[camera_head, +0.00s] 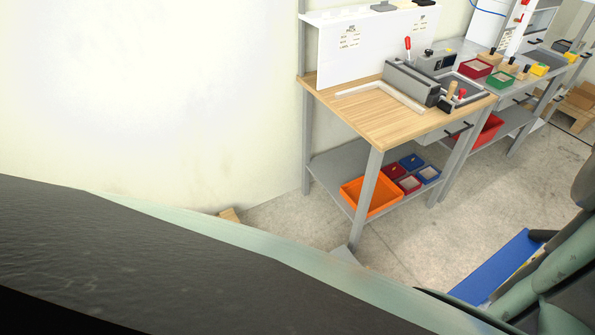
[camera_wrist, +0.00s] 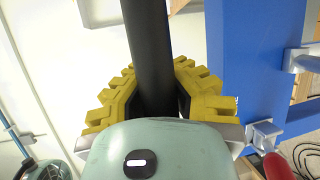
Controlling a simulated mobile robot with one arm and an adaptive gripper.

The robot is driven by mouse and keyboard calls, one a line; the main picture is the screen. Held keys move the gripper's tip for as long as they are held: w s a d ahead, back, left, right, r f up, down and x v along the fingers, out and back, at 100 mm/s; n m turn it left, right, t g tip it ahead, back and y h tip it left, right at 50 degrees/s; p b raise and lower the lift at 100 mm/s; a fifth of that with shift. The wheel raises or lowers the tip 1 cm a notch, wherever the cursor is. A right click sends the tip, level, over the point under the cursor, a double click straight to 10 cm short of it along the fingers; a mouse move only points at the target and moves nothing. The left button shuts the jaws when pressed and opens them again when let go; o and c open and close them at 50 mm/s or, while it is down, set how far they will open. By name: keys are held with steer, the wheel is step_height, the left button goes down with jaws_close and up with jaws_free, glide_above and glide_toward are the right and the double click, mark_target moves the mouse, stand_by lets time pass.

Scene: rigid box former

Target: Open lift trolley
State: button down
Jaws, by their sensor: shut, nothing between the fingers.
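My gripper (camera_wrist: 155,88), with yellow toothed fingers, shows in the wrist view and is shut. A thick black bar (camera_wrist: 149,40) runs from the top edge down to the gap between the finger pads. I cannot tell its depth or whether the fingers touch it. A tall blue frame (camera_wrist: 232,60) with grey metal brackets (camera_wrist: 264,133) stands right of my gripper; it may be part of the lift trolley. In the head view a flat blue part (camera_head: 508,265) shows at the lower right, partly hidden by my arm. My gripper is out of the head view.
A wooden-topped workbench (camera_head: 385,128) stands against the wall, with an orange bin (camera_head: 369,195) on its lower shelf. A second bench with a red bin (camera_head: 487,131) below stands behind. A red object (camera_wrist: 277,167) is low right in the wrist view.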

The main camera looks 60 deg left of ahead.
steer(key=c, duration=1.7)
jaws_free()
steer(key=shift+r, duration=0.2)
steer(key=o, duration=1)
steer(key=shift+w, duration=0.1)
steer(key=shift+c, duration=0.2)
steer(key=shift+f, duration=0.1)
steer(key=v, duration=1.2)
